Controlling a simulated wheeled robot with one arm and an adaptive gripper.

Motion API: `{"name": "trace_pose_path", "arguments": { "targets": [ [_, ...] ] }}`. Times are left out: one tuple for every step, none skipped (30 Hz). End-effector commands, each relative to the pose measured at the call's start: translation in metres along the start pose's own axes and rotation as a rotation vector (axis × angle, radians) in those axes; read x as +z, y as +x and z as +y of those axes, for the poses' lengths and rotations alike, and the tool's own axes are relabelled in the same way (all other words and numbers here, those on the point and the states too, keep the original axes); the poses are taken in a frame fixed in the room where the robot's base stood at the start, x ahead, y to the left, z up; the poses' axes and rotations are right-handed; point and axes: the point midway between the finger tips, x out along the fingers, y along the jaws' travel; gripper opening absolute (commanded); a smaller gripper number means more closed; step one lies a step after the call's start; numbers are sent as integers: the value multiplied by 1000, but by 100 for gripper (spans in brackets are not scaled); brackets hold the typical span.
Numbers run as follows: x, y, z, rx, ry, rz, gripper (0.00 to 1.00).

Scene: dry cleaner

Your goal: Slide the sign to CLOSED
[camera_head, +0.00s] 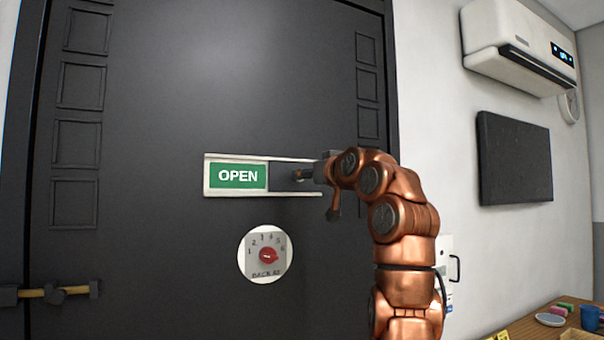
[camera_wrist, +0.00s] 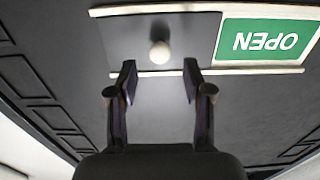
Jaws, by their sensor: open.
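The sign is a pale-railed frame (camera_head: 207,190) on the dark door. Its green panel reading OPEN (camera_head: 238,176) shows on the left; it appears upside down at the right of the wrist view (camera_wrist: 262,41). A dark plain sliding plate (camera_wrist: 120,38) covers the other half and bears a round pale knob (camera_wrist: 160,51). My gripper (camera_wrist: 159,70) is open and empty, facing the plate. The knob appears between and just beyond the fingertips; I cannot tell if they reach around it. In the head view my gripper (camera_head: 312,174) hides part of the plate and the frame's right end.
A round dial plate with a red knob (camera_head: 268,255) sits below the sign. The door around the sign is mostly flat.

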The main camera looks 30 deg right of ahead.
Motion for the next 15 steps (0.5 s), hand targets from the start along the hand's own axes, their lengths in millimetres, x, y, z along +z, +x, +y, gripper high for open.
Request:
{"name": "trace_pose_path", "arguments": {
  "targets": [
    [-3,8,1,2,2,-2,50],
    [-3,12,1,2,1,-2,50],
    [-2,18,0,0,0,-3,50],
    [-3,22,0,-1,-1,-3,50],
    [-3,26,0,0,-1,-2,50],
    [-3,30,0,0,0,-1,50],
    [-3,32,1,1,0,0,50],
    [-2,35,1,2,0,0,50],
    [-2,37,1,2,1,0,50],
    [-1,38,1,2,1,0,50],
    [-1,39,1,1,1,0,50],
    [0,40,1,1,0,0,50],
    [0,40,0,1,0,0,50],
    [0,40,0,1,0,0,50],
    [0,40,0,1,0,1,50]
  ]
}}
